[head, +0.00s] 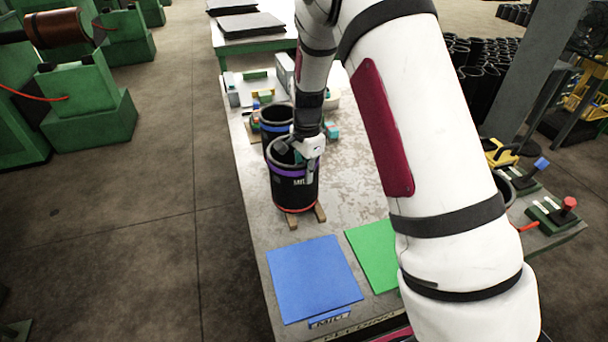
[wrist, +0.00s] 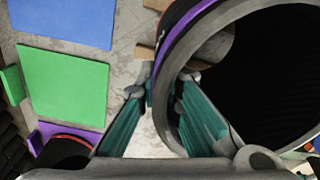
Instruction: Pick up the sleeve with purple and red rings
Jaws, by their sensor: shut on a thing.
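The black sleeve with a purple ring near its top and a red ring near its bottom (head: 293,190) stands upright at the left edge of the table. My gripper (head: 308,152) is at its upper rim on the right side. In the wrist view my gripper (wrist: 163,90) is shut on the sleeve wall, with one finger outside and one inside the open mouth. The purple ring of the sleeve (wrist: 186,35) shows there close to the fingers. Wooden strips (head: 320,212) show just under the sleeve; I cannot tell whether it touches them.
Another black sleeve with a blue ring (head: 275,122) stands right behind. A blue mat (head: 313,280) and a green mat (head: 371,253) lie in front on the table (head: 243,180). Small parts and trays (head: 250,88) are farther back. Many black sleeves (head: 480,75) stand at the right.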

